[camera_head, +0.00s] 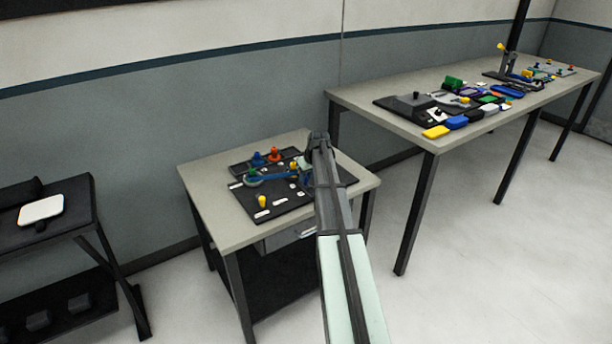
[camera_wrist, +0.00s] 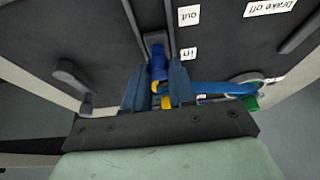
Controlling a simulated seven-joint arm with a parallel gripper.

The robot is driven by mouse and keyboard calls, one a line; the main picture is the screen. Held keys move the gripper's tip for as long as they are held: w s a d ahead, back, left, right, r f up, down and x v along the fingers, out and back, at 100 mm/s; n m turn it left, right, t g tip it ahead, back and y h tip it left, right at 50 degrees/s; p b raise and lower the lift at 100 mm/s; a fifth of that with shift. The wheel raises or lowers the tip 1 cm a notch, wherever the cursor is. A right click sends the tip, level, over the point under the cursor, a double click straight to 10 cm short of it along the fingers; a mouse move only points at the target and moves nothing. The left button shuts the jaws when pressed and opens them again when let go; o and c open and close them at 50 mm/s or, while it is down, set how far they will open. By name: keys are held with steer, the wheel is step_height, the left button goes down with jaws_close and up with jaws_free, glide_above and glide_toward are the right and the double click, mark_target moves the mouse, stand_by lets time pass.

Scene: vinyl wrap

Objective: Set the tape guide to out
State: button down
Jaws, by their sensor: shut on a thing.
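The tape guide looks like a blue slider knob (camera_wrist: 157,65) on a dark panel (camera_wrist: 110,35), in the wrist view. It stands at a dark slot, roughly level with the white label "in" (camera_wrist: 189,53). The label "out" (camera_wrist: 189,16) lies farther up along the slot. My gripper (camera_wrist: 159,84) has its two blue-grey fingers on either side of the blue knob and is shut on it. The fingers hide the knob's lower part. In the head view, my arm covers the right part of the panel (camera_head: 283,212), and the knob cannot be made out clearly.
A dark lever (camera_wrist: 70,75) is at left. The label "brake off" (camera_wrist: 270,6) is at upper right. In the head view, a long table (camera_head: 350,98) with coloured parts stands right.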

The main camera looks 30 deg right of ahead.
steer(key=s, duration=0.5)
steer(key=shift+s, duration=0.15)
steer(key=c, duration=0.9)
jaws_free()
steer(key=shift+c, duration=0.2)
steer(key=shift+r, duration=0.1)
steer(key=v, duration=1.3)
steer(key=shift+s+r, duration=0.2)
steer(key=shift+r, duration=0.05)
